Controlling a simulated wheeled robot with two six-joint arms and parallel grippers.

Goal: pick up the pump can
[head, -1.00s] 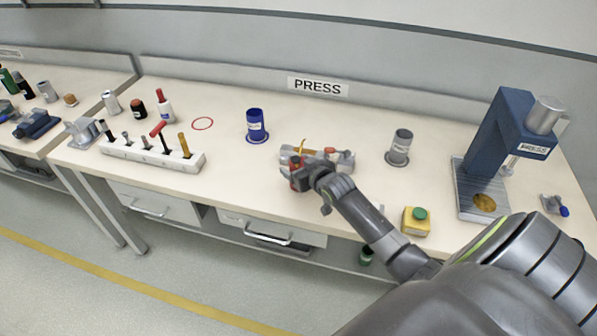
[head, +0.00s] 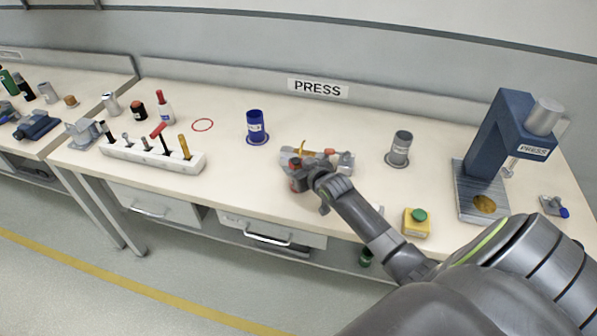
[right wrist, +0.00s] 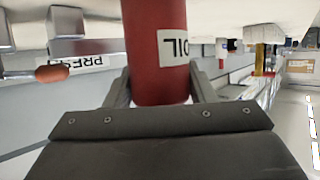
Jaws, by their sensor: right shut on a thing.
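The pump can, a red can with a white OIL label, fills the upper middle of the right wrist view (right wrist: 150,40), between the two fingers. My right gripper (right wrist: 158,85) is shut on it. In the head view my right gripper (head: 297,184) is over the front middle of the bench, and only a little red of the can shows there; the wrist hides most of it. I cannot tell whether the can touches the bench. My left gripper is not in view.
A grey fixture (head: 345,160) with a red-tipped handle lies just behind the gripper. A blue can (head: 257,124), a grey canister (head: 400,147), a yellow button box (head: 416,226) and the press (head: 497,140) stand around. A tool rack (head: 120,153) and an empty red ring (head: 203,124) are left.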

